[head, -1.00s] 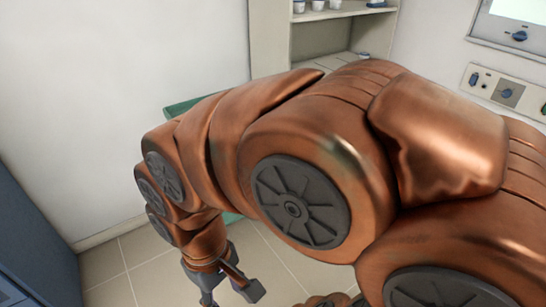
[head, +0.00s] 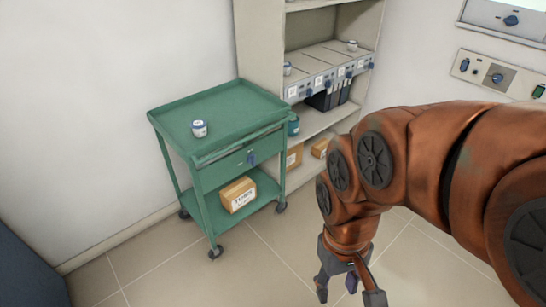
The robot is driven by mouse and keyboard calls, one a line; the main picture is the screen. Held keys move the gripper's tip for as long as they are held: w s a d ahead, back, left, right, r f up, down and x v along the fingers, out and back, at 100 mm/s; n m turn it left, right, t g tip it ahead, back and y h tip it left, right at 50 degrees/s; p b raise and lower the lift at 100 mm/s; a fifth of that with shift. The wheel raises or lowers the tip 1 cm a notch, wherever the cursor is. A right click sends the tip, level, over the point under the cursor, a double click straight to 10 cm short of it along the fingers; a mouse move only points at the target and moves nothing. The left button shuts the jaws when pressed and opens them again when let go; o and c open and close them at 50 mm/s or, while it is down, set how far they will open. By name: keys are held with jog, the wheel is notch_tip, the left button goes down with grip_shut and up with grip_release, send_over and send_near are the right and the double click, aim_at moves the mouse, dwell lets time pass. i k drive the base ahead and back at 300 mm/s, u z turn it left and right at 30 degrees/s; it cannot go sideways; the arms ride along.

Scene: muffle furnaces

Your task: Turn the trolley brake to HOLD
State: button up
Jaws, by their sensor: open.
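The green trolley (head: 205,180) stands on casters against the wall, left of centre in the head view. A small blue knob (head: 251,158), which looks like the trolley brake, sits on the front of its upper panel. Its markings are too small to read, so I cannot tell its setting. My gripper (head: 349,293) hangs low, right of the trolley and nearer to me, pointing down at the floor. Its fingers are apart, with nothing seen held, and it is well clear of the knob.
A small white jar (head: 199,128) stands on the trolley top, and a cardboard box (head: 238,194) lies on its lower shelf. A shelf unit (head: 262,45) with several knobs stands behind. A wall control panel (head: 497,75) is at upper right. The floor before the trolley is clear.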

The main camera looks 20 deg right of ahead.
aim_at(251, 159)
jog(key=k, duration=0.5)
jog(key=z, duration=0.85)
jog(key=i, duration=0.95)
jog(key=u, duration=2.35)
